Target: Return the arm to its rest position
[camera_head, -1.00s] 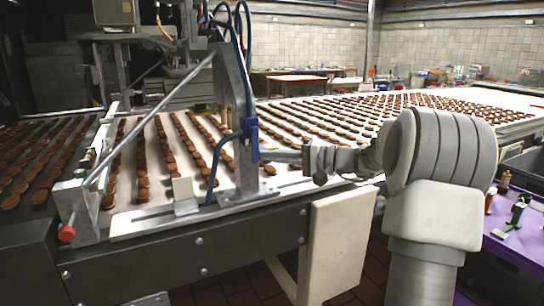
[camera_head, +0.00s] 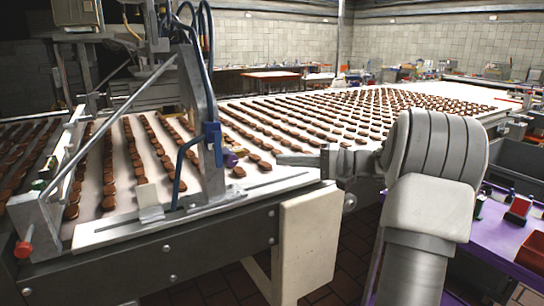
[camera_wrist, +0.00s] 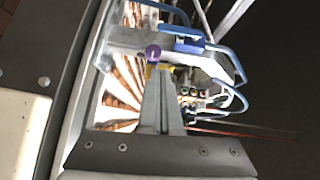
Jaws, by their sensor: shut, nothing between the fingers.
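My gripper (camera_head: 280,159) points left across the near edge of the conveyor, its narrow fingers together and empty. In the wrist view the closed fingers (camera_wrist: 160,72) point up the picture toward a frame with blue handles. My arm comes from the lower right in the head view. A small purple knob (camera_head: 230,158) shows just left of the fingertips; it also shows in the wrist view (camera_wrist: 153,52) just beyond them. I cannot tell whether they touch.
The conveyor (camera_head: 300,180) carries many rows of brown biscuits. A metal frame (camera_head: 203,120) with blue hoses and a blue handle (camera_head: 213,143) stands left of the gripper. A purple table (camera_head: 480,232) with small items stands at the right. Tiled floor lies below.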

